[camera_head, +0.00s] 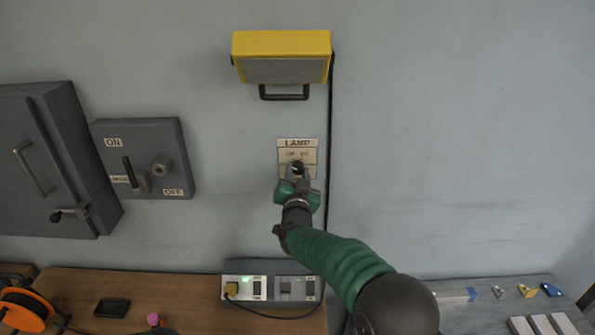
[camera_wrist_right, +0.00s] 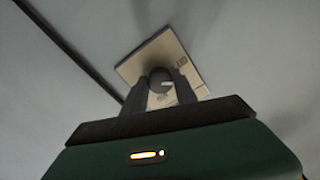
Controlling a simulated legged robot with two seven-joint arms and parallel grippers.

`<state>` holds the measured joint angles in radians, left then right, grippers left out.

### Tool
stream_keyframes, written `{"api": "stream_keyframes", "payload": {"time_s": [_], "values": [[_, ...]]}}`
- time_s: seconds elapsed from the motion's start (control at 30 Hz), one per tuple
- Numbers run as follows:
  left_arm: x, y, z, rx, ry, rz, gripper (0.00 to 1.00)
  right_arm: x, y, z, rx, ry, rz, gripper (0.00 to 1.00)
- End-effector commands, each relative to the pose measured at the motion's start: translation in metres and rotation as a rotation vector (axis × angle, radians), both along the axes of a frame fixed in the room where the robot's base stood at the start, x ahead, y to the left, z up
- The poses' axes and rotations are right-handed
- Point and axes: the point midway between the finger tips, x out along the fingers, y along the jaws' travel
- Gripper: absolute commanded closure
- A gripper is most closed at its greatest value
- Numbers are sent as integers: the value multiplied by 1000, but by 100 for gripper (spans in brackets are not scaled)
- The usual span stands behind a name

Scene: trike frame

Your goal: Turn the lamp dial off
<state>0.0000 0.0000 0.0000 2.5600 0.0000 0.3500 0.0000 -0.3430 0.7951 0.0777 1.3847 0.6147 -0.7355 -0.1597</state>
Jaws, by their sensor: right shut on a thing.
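The lamp panel (camera_head: 297,147) is a small beige plate marked LAMP on the wall, under a yellow lamp (camera_head: 281,43). Its dark round dial (camera_head: 297,167) is partly hidden by my right gripper (camera_head: 297,172). In the right wrist view the plate (camera_wrist_right: 183,53) looks tilted, and the dial (camera_wrist_right: 160,78) sits between the two fingers of my right gripper (camera_wrist_right: 161,88). The gripper is shut on the dial. The dial's setting is too small to read.
A grey ON/OFF switch box (camera_head: 178,140) and a larger grey cabinet (camera_head: 75,150) are on the wall at left. A black cable (camera_head: 331,200) runs down beside the panel. Below are a socket strip (camera_head: 270,288) and a wooden bench (camera_head: 190,300). The wall at right is clear.

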Motion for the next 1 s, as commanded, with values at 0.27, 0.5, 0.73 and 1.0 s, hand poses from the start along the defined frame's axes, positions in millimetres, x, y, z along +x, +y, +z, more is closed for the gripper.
{"api": "stream_keyframes", "payload": {"time_s": [0.27,0.5,0.73,1.0], "values": [[0,0,10,0,0,0,64,-2,3,-10,-258,20,9,100],[0,0,16,0,0,0,64,-2,2,-11,-439,20,8,100],[0,0,20,0,0,0,64,-2,1,-11,-547,19,10,100],[0,0,21,0,0,0,64,-1,0,-12,-597,20,9,100]]}}
